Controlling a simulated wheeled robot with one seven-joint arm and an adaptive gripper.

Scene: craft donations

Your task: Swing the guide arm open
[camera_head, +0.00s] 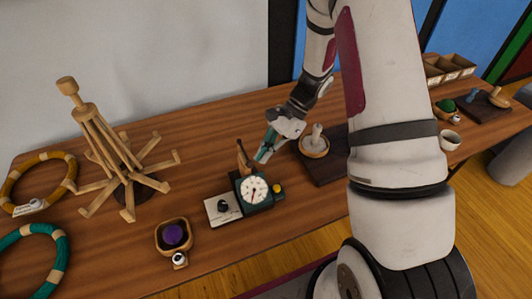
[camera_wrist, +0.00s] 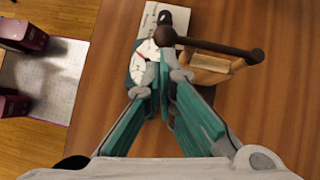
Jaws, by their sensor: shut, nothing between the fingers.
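The yarn-meter-like device (camera_head: 254,194) stands on the wooden table with a white dial, a dark body and a yellow knob. The guide arm, a dark brown rod with a round knob at each end, shows in the wrist view (camera_wrist: 212,46). It lies across a pale wooden bracket, with one knob beside the dial (camera_wrist: 146,52). In the head view, a small brown upright part (camera_head: 242,158) stands behind the device. My gripper (camera_head: 262,157) is shut and empty just behind the device. In the wrist view its fingertips (camera_wrist: 167,72) are close to the rod's left knob; contact cannot be told.
A white plate with a black knob (camera_head: 222,208) adjoins the device. A bowl with a purple ball (camera_head: 173,236) is front left, and a wooden yarn swift (camera_head: 125,160) farther left.

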